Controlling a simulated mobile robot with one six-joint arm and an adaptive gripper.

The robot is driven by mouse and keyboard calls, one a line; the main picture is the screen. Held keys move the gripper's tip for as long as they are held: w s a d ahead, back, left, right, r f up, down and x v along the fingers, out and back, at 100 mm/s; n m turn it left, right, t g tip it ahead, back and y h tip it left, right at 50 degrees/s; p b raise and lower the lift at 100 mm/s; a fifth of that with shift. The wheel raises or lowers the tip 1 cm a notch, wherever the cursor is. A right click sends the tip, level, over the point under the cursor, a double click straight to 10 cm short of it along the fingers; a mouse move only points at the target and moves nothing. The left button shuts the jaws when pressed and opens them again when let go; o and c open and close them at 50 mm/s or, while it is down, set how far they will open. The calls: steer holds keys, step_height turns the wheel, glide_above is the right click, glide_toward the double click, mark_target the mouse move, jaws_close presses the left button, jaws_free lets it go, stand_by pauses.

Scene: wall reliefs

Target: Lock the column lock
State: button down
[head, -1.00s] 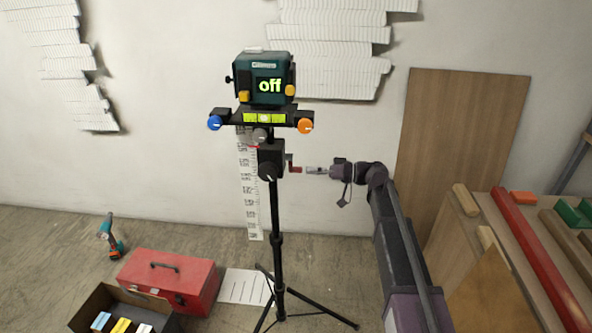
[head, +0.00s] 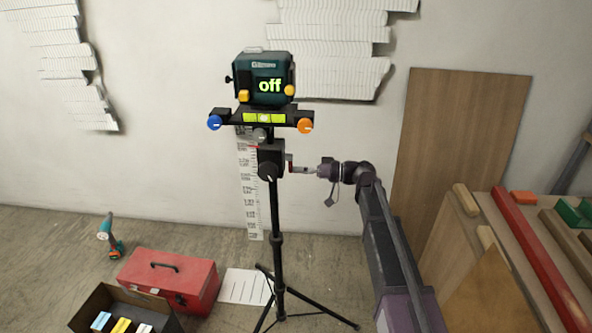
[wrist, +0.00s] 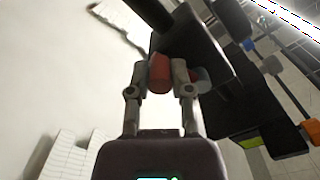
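A black tripod stands mid-view with a dark column block (head: 270,158) under its head. A small red lever (head: 289,163), apparently the column lock, is on the block's right side, partly covered by my gripper. My gripper (head: 296,169) reaches in from the right, level with the lever. In the wrist view, the red lever's end (wrist: 159,73) lies between the two fingertips of my gripper (wrist: 160,80). The fingers are apart, one on each side of it. I cannot tell whether either finger touches it.
A green laser level (head: 268,80) reading "off" sits on the tripod's crossbar, with a blue knob (head: 214,122) and an orange knob (head: 306,125). A red toolbox (head: 170,278) is on the floor at left. A bench with boards (head: 540,260) stands at right.

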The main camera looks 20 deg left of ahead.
steer(key=shift+s, duration=0.1)
steer(key=shift+s+d+m, duration=0.1)
steer(key=shift+s+m, duration=0.25)
steer(key=shift+m, duration=0.5)
steer(key=shift+s+m, duration=0.3)
steer(key=shift+m, duration=0.55)
steer(key=c, duration=0.5)
jaws_free()
steer(key=shift+s, duration=0.1)
steer(key=shift+c, duration=0.2)
steer(key=shift+d, duration=0.15)
steer(key=v, duration=1.1)
steer(key=shift+w+d, duration=0.25)
steer(key=shift+d, duration=0.1)
